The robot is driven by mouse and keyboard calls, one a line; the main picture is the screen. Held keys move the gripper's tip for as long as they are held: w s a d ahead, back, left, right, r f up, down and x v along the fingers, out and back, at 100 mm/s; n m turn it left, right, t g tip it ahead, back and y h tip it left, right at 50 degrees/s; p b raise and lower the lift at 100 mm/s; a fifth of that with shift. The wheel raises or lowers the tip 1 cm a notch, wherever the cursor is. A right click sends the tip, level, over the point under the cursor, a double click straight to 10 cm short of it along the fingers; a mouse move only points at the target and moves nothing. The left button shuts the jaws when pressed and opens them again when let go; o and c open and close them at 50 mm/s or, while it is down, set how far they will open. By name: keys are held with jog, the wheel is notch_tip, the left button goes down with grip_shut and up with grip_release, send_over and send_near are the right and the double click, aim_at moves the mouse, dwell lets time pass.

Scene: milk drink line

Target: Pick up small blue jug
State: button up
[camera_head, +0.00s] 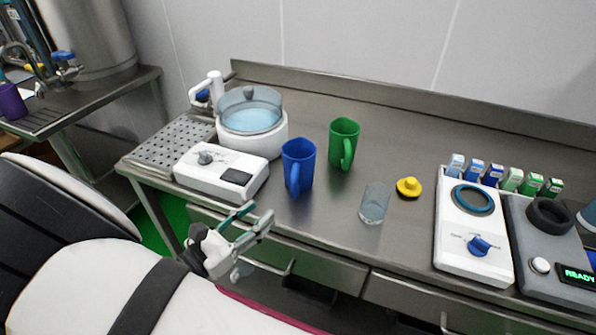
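The small blue jug (298,166) stands upright on the steel counter, its handle facing the front. A white device with a dial stands to its left and a green jug (343,144) to its right. My gripper (257,216) is in front of the counter's front edge, below and to the left of the blue jug. Its fingers are apart with nothing between them. It does not touch the jug.
A white device with a clear bowl (252,122) stands behind the dial device (222,171). A clear glass (374,203) and a yellow item (409,187) are to the right. Several small cartons (513,180) and white and grey devices fill the right end. Bare counter lies around the glass.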

aim_at(294, 186)
jog(key=x, duration=0.6)
jog(key=shift+w+d, duration=0.1)
jog(key=shift+d, duration=0.05)
jog(key=shift+p+x, duration=0.3)
jog(key=shift+x, duration=2.45)
jog(key=shift+d, duration=0.15)
grip_shut()
